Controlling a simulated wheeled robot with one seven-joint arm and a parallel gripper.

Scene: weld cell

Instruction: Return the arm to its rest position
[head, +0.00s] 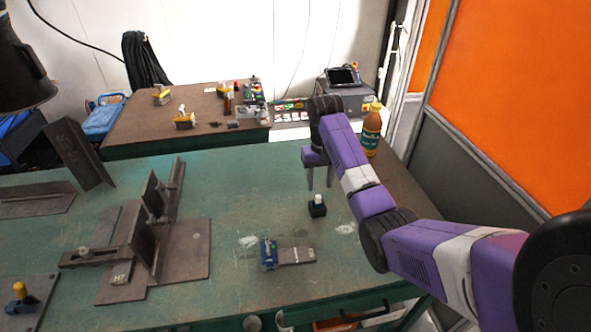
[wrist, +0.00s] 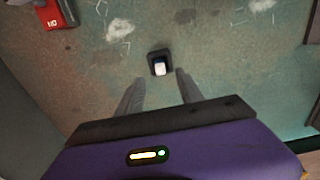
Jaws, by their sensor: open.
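My purple and white arm reaches in from the right in the head view. My gripper (head: 319,178) points down over the green table (head: 215,180). Its fingers are apart with nothing between them. A small black block with a white top (head: 318,206) stands upright on the table just below the fingertips. In the wrist view the same block (wrist: 159,63) shows beyond the two spread fingers (wrist: 153,86), apart from them.
A blue clamp-like tool with a grey bar (head: 268,253) lies in front of the block. Steel plates and angle fixtures (head: 150,235) stand on the left. A bottle (head: 371,132) stands behind my arm. An orange panel (head: 520,90) rises at right.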

